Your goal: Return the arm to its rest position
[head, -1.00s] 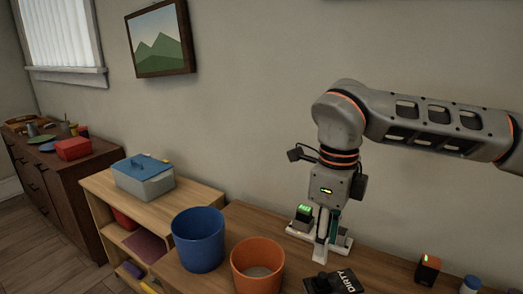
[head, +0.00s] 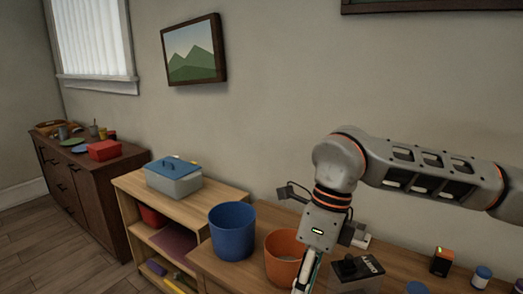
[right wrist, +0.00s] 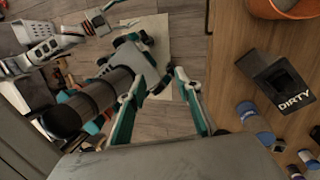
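My right arm comes in from the right in the head view, bent down at the wrist. My right gripper (head: 303,284) points down in front of the orange bucket (head: 286,250), its tips near the lower picture edge. In the right wrist view, its two teal-and-white fingers (right wrist: 156,80) stand apart. I see nothing held between them. Behind them are the floor and grey, dark and teal robot parts of mine. I cannot make out my left gripper's fingers clearly among these parts. No left arm shows in the head view.
The wooden table holds a blue bucket (head: 232,232), a black DIRTY holder (head: 357,273), an orange-and-black block (head: 443,262) and blue-capped jars (head: 481,277). A shelf with a lidded box (head: 174,179) stands left. The right wrist view shows the table edge (right wrist: 208,65) close to my right gripper.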

